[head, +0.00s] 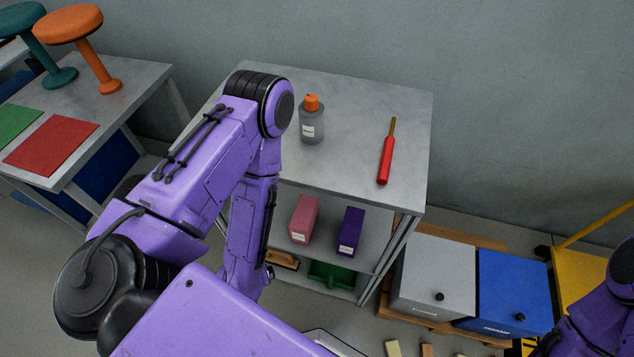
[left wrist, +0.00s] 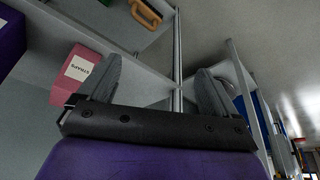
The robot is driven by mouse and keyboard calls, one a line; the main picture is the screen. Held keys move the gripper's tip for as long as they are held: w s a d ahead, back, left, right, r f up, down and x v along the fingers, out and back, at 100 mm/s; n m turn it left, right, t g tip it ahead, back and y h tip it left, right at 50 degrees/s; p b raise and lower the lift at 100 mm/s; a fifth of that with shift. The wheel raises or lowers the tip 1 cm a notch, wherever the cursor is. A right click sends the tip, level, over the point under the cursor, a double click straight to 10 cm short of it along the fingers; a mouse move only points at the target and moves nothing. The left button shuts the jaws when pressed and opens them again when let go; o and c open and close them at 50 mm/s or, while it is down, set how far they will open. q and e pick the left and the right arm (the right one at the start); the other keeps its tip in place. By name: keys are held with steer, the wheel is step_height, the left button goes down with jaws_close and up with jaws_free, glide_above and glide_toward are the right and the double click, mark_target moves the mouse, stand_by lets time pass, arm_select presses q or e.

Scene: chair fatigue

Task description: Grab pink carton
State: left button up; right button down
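The pink carton (head: 303,219) with a white label stands upright on the middle shelf of the grey rack. In the left wrist view the pink carton (left wrist: 80,72) shows its "STRAPS" label, beside the left finger and partly behind it, outside the finger gap. My left gripper (left wrist: 158,90) is open and empty, its fingers wide apart. In the head view my left arm hangs down left of the shelf, and its gripper cannot be made out clearly. Part of my right arm shows at the right edge; its gripper is out of view.
A purple carton (head: 350,231) stands just right of the pink one. A grey bottle (head: 312,124) and a red tool (head: 386,158) are on the rack's top (head: 350,100), above the cartons. A green bin (head: 332,277) and a wooden-handled item (head: 283,260) sit lower.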

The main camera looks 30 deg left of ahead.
mark_target(303, 212)
arm_select(q)
steer(key=w+d+n+h+b, duration=0.2)
steer(key=w+d+n+b, duration=0.35)
steer(key=n, duration=1.55)
steer(key=w+a+n+b, duration=0.1)
steer(key=w+n+b, duration=0.1)
steer(key=w+b, duration=0.1)
steer(key=w+a+n+t+b, duration=0.1)
steer(key=w+n+b, duration=0.2)
steer(key=w+b, duration=0.1)
steer(key=w+a+n+b, duration=0.1)
steer(key=w+n+b, duration=0.2)
steer(key=w+b, duration=0.1)
steer(key=shift+w+a+r+t, duration=0.15)
steer(key=shift+w+a+t, duration=0.15)
steer(key=shift+w, duration=0.25)
steer(key=shift+w+a+r+b, duration=0.15)
steer(key=shift+w+a+b, duration=0.05)
steer(key=shift+w+b, duration=0.55)
steer(key=shift+w+a+r+p, duration=0.15)
steer(key=shift+w+r+p, duration=0.25)
steer(key=shift+w+p, duration=0.3)
steer(key=shift+w+a, duration=0.1)
steer(key=shift+w, duration=0.35)
steer(key=x, duration=0.2)
steer(key=b+x, duration=0.1)
steer(key=x, duration=0.2)
steer(key=shift+w+a, duration=0.15)
steer(key=shift+w, duration=0.25)
steer(key=shift+f, duration=0.25)
